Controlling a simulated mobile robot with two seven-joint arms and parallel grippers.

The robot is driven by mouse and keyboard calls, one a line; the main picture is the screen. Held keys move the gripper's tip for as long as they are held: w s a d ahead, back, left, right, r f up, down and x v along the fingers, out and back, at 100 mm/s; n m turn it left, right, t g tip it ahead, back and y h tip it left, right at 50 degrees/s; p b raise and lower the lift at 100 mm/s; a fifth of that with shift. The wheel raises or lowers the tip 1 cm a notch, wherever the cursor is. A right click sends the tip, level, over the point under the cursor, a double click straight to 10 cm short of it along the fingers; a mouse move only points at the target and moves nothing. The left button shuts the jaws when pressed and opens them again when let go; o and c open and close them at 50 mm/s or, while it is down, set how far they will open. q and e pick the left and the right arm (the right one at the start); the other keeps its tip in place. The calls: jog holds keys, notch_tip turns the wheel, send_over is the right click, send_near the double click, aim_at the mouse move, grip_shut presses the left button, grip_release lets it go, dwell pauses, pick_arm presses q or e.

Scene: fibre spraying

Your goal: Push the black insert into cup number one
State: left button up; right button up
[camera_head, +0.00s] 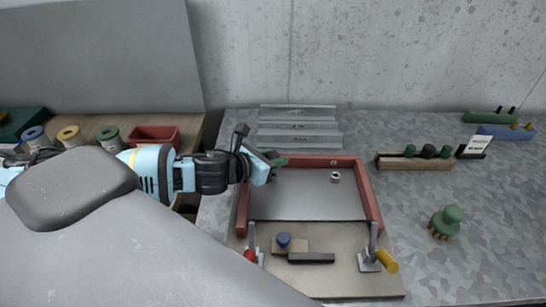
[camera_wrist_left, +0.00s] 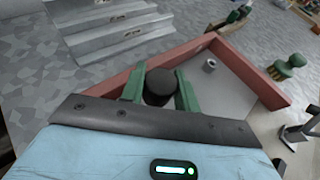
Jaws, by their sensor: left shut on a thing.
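My left gripper (camera_head: 273,166) is over the far left corner of the red-rimmed tray (camera_head: 370,200). In the left wrist view its green fingers (camera_wrist_left: 160,92) are shut on a dark round piece, which looks like the black insert (camera_wrist_left: 160,86). The head view does not show the held piece clearly. A small silver cup-like ring (camera_head: 335,177) stands on the tray floor to the right, apart from the gripper; it also shows in the left wrist view (camera_wrist_left: 209,65). No number is readable on it, so I cannot tell whether it is cup number one. My right gripper is not in view.
Grey metal steps (camera_head: 297,128) stand behind the tray. Clamps with a red knob (camera_head: 251,255) and a yellow handle (camera_head: 387,261) stand at its front. A wooden rack (camera_head: 400,163) and a green knobbed piece (camera_head: 447,220) are to the right. The right tabletop has free room.

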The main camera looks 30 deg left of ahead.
pick_arm(q)
jog(key=shift+f+b, duration=0.35)
jog(key=shift+f, duration=1.05)
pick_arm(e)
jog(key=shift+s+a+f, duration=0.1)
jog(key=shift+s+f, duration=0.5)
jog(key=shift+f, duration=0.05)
pick_arm(q)
jog(key=o, duration=1)
jog(key=shift+c, duration=0.2)
jog(key=shift+o, duration=0.5)
jog(key=shift+f, duration=0.1)
